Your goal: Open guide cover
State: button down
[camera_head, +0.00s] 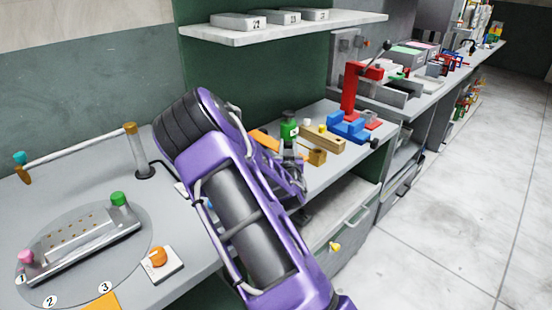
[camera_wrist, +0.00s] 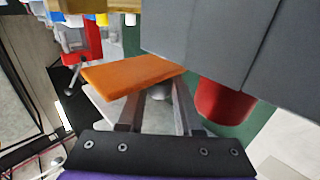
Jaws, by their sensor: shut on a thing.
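I take the flat orange plate (camera_wrist: 132,75) in the wrist view to be the guide cover. It lies across the fingertips of my gripper (camera_wrist: 158,96) and hides their ends. The fingers are close together, with a small greyish piece between them at the plate's near edge. My gripper (camera_head: 294,165) is low over the bench there, mostly hidden by my purple arm. The exact contact with the cover is not clear.
A red cylinder (camera_wrist: 222,101) is close on the right in the wrist view. A shelf (camera_head: 290,30) hangs above. The floor at right is clear.

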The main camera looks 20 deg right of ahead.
jog(key=shift+w+d, duration=0.25)
jog(key=shift+d, duration=0.25)
jog(key=shift+w+d, duration=0.2)
jog(key=shift+d, duration=0.25)
jog(key=c, duration=0.6)
grip_release()
jog(key=shift+s, duration=0.1)
jog(key=v, duration=1.7)
jog(key=shift+s+b, duration=0.1)
jog(key=shift+b, duration=0.25)
